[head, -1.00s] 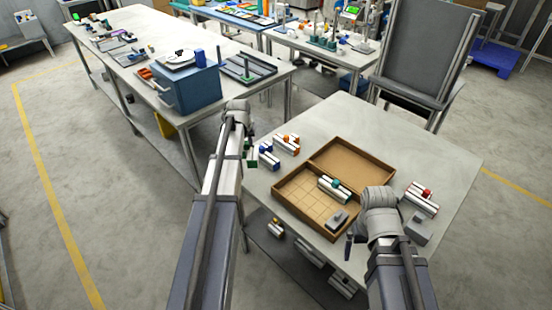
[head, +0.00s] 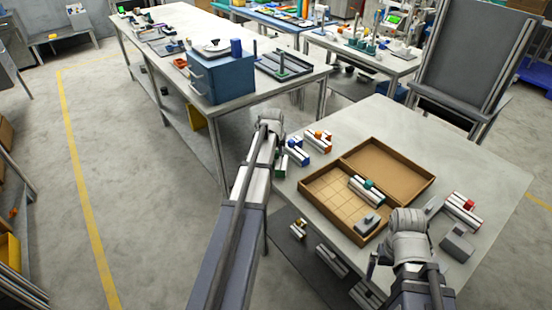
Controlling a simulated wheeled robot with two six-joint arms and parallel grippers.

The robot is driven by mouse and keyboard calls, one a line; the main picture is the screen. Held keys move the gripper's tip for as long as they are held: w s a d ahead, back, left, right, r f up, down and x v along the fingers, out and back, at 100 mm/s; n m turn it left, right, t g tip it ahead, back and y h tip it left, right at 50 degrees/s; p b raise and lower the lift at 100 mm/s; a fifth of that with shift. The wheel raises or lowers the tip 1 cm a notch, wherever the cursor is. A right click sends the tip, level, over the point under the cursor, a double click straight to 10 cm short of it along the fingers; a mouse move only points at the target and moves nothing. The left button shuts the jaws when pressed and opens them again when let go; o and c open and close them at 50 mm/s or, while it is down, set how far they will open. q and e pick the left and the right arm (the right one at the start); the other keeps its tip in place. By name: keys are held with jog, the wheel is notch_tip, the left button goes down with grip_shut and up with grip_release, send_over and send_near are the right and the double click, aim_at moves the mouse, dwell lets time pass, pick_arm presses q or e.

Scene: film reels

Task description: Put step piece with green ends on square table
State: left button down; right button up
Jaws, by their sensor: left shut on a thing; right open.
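My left gripper (head: 277,150) is over the left edge of the near pale table (head: 465,155), which seems to be the square table. It is shut on a small piece with green (head: 283,162) on it, probably the step piece with green ends. The arm hides most of that piece, and I cannot tell whether it touches the table. My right gripper (head: 402,238) is open and empty above the front right part of this table.
An open brown box (head: 405,158) on the near table holds a teal-topped white piece (head: 367,189) and a grey block. Blue (head: 298,155), orange (head: 319,140) and red (head: 462,207) pieces lie around it. The table's back right is clear. A long table (head: 290,72) stands behind left.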

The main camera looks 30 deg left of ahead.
pick_arm(q)
jog(key=shift+f, duration=0.35)
pick_arm(e)
jog(key=shift+f, duration=0.4)
pick_arm(q)
jog(key=shift+f, duration=0.15)
pick_arm(e)
jog(key=shift+f, duration=0.15)
pick_arm(q)
jog(key=c, duration=0.7)
grip_release()
jog(key=shift+o, duration=0.2)
jog(key=p+v, duration=1.1)
jog(key=v, duration=0.1)
pick_arm(e)
notch_tip(320, 180, up, 12)
jog(key=shift+f, duration=0.25)
pick_arm(q)
jog(key=shift+s, duration=0.1)
